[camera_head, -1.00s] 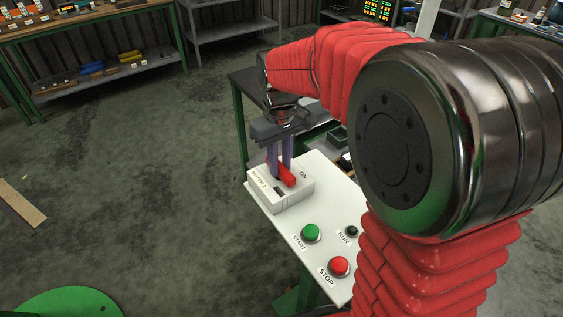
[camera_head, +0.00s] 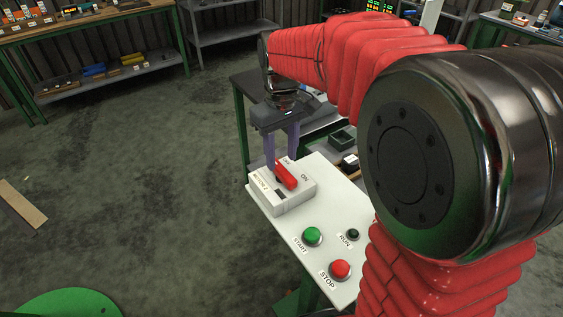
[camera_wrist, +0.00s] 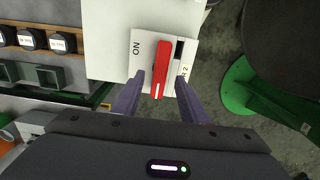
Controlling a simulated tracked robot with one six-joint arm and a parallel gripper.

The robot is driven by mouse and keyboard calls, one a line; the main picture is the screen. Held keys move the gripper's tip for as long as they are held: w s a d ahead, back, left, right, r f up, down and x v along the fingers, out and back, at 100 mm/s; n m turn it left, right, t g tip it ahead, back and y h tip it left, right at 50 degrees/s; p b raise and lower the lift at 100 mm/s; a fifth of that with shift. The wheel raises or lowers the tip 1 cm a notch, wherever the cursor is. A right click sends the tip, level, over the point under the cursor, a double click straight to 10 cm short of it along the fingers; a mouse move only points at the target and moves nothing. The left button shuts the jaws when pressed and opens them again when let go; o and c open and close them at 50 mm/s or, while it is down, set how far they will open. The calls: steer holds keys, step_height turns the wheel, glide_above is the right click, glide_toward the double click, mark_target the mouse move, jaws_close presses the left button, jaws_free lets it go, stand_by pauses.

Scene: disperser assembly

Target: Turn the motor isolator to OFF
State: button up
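The motor isolator (camera_head: 283,196) is a pale box labelled MOTOR 2 on a white panel (camera_head: 335,205). Its red handle (camera_head: 287,176) has ON printed to its right and an OFF label by its far end in the head view. In the wrist view, the red handle (camera_wrist: 162,65) lies nearly straight up and down the picture. Its white-marked end points towards my gripper, and ON is to its left. My gripper (camera_head: 280,157) is open and empty at the handle's far end. In the wrist view, its two purple fingers (camera_wrist: 160,78) flank the marked end, with gaps on both sides.
A green START button (camera_head: 312,235), a red STOP button (camera_head: 340,269) and a dark RUN lamp (camera_head: 352,234) are on the same panel. A dark-topped bench with bins (camera_head: 342,138) stands behind. The floor to the left is largely clear.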

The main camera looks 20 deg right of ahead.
step_height(320, 180, up, 10)
steer(key=shift+f, duration=0.15)
steer(key=shift+w, duration=0.1)
stand_by(0.4)
steer(key=m+t, duration=0.1)
steer(key=m, duration=0.1)
glide_above(284, 175)
step_height(284, 175, down, 5)
steer(key=s+f+m+t, duration=0.1)
steer(key=s+t, duration=0.3)
steer(key=s, duration=1.2)
steer(key=shift+s+d+f+m+t, duration=0.3)
steer(key=shift+s+f+m, duration=0.1)
steer(key=shift+f, duration=0.2)
